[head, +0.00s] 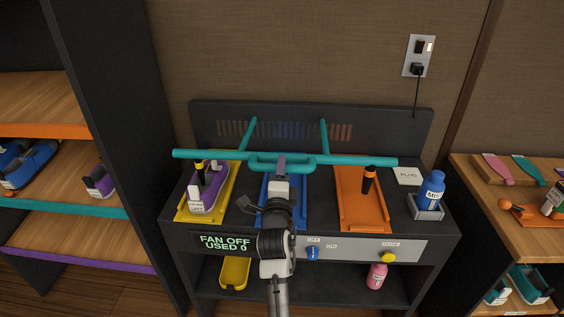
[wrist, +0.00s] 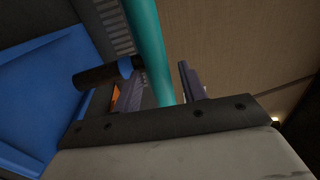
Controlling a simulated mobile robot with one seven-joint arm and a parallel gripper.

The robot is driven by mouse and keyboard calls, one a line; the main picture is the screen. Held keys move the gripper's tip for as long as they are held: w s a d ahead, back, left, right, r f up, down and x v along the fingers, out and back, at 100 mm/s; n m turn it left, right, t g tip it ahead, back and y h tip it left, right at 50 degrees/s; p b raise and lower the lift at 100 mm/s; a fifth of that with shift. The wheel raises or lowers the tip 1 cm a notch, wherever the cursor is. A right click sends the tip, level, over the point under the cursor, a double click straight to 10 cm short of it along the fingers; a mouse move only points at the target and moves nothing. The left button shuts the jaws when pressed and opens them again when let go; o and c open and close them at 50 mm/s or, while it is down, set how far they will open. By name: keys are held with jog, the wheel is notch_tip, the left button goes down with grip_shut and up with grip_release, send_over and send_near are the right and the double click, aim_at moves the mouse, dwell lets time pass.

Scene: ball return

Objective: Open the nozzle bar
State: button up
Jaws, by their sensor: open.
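The nozzle bar (head: 215,155) is a teal bar across the black station, with a loop handle (head: 307,160) at its middle and two teal arms running back to the rear panel. It lies low above the trays. My gripper (head: 281,163) is at the handle, its jaws open. In the wrist view, a teal length of the bar or handle (wrist: 150,45) passes between the two fingers of my gripper (wrist: 161,68). A gap shows by the right finger; contact on the left cannot be told. A dark nozzle with a blue end (wrist: 103,73) is beside the bar.
A purple shoe (head: 207,194) is in the yellow tray (head: 188,211). The blue tray (head: 300,212) is partly behind my arm. A black-orange stick (head: 369,180) stands over the orange tray (head: 357,208). A blue bottle (head: 432,187) is at right. The display (head: 225,242) reads "FAN OFF, USED 0".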

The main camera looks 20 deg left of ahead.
jog(key=shift+w+a+r, duration=0.15)
jog(key=shift+w, duration=0.5)
grip_shut()
